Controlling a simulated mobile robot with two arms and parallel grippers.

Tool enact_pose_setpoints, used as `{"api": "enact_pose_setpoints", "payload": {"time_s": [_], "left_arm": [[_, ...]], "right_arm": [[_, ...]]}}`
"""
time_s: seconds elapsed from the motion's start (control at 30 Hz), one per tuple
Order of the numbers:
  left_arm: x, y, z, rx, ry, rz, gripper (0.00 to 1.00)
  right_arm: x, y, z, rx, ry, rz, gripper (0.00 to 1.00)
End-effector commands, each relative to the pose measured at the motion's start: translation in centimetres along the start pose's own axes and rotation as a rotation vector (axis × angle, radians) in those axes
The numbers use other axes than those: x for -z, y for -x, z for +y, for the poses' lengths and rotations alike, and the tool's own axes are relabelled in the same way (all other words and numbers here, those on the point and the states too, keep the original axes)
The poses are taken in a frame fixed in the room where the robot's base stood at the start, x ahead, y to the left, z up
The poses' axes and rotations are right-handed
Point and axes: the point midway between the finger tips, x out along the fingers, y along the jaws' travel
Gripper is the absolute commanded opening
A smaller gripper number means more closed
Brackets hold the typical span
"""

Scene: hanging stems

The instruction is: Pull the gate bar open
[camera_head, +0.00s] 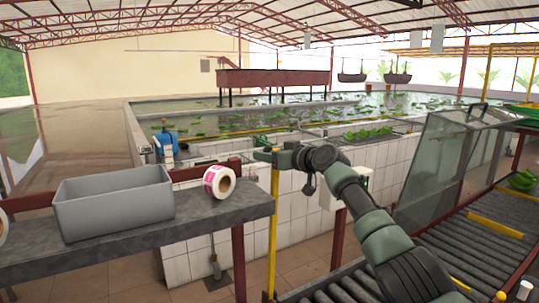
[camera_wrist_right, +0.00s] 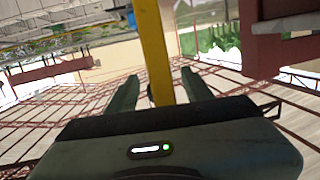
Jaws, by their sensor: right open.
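A yellow upright bar (camera_head: 272,240), which looks like the gate bar, stands at the right end of the grey bench in the head view. My right gripper (camera_head: 265,153) is at the top of this bar, its arm coming in from the lower right. In the right wrist view the yellow bar (camera_wrist_right: 153,45) runs down between the two green fingers of the open right gripper (camera_wrist_right: 158,90). The fingers stand apart on either side of it, with visible gaps. Whether the bar is fully inside the jaws I cannot tell. My left gripper is out of view.
A grey bin (camera_head: 115,203) and a pink-and-white roll (camera_head: 219,181) sit on the dark bench (camera_head: 150,238) at left. A tiled pond wall (camera_head: 300,200) stands behind. A roller conveyor (camera_head: 440,235) with a glass panel (camera_head: 450,165) lies at right.

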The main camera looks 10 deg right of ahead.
Motion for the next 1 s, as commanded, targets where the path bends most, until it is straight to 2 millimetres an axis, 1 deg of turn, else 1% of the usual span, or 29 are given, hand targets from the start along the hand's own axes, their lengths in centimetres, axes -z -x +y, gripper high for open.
{"api": "enact_pose_setpoints", "payload": {"time_s": [0.13,0.27,0.37,0.5,0.7,0.83,1.0], "left_arm": [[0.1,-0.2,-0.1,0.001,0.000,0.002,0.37],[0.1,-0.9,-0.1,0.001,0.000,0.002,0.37],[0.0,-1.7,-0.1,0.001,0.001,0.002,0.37],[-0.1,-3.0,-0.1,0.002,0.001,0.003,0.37],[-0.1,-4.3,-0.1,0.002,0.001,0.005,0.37],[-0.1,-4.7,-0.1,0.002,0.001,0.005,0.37],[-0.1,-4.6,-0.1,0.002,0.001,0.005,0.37]], "right_arm": [[0.2,0.3,0.1,-0.001,0.001,0.005,0.51],[0.1,1.1,0.2,-0.001,0.003,0.007,0.51],[-0.2,2.0,0.2,-0.001,0.004,0.005,0.51],[-0.4,3.8,0.2,0.000,0.003,0.003,0.51],[-0.5,6.2,0.1,0.001,0.001,-0.001,0.51],[-0.4,7.0,0.1,0.001,-0.001,-0.003,0.51],[-0.3,7.3,0.1,0.002,-0.001,-0.004,0.51]]}}
